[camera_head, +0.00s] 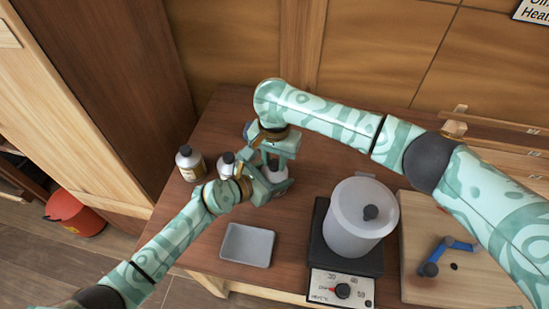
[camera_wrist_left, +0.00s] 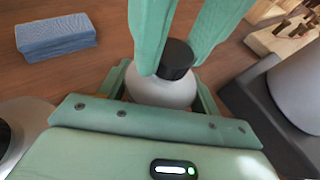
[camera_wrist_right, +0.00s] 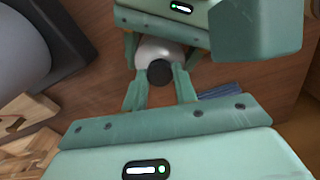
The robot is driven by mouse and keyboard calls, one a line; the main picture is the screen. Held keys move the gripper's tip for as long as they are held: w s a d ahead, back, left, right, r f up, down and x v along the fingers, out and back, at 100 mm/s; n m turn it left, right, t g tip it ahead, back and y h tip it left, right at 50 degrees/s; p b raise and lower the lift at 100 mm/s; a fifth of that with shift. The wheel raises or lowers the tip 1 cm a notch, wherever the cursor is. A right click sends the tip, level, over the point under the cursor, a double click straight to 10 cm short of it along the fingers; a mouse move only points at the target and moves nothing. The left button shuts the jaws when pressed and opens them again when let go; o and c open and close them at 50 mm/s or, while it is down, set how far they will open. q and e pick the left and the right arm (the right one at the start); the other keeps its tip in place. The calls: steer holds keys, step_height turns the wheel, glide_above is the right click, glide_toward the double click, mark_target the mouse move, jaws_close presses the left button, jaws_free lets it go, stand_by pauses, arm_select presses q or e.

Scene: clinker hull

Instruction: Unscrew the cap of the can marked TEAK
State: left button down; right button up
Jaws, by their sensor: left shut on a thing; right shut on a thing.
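A pale can (camera_head: 275,173) with a black cap (camera_wrist_left: 176,58) stands at mid-table, mostly hidden by my grippers in the head view. No marking on it is readable. My left gripper (camera_wrist_left: 163,92) is shut around the can's body. My right gripper (camera_wrist_right: 160,70) comes from above with its fingers shut on the cap, which also shows in the right wrist view (camera_wrist_right: 159,73). The cap sits on the can's top; I cannot tell how far it is turned.
Two other cans stand left of the grippers, one dark-capped (camera_head: 190,163), one partly hidden (camera_head: 226,166). A grey tray (camera_head: 247,246) lies in front. A blue block (camera_wrist_left: 56,37) lies behind.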

steer(key=shift+n, duration=0.6)
steer(key=o, duration=1.1)
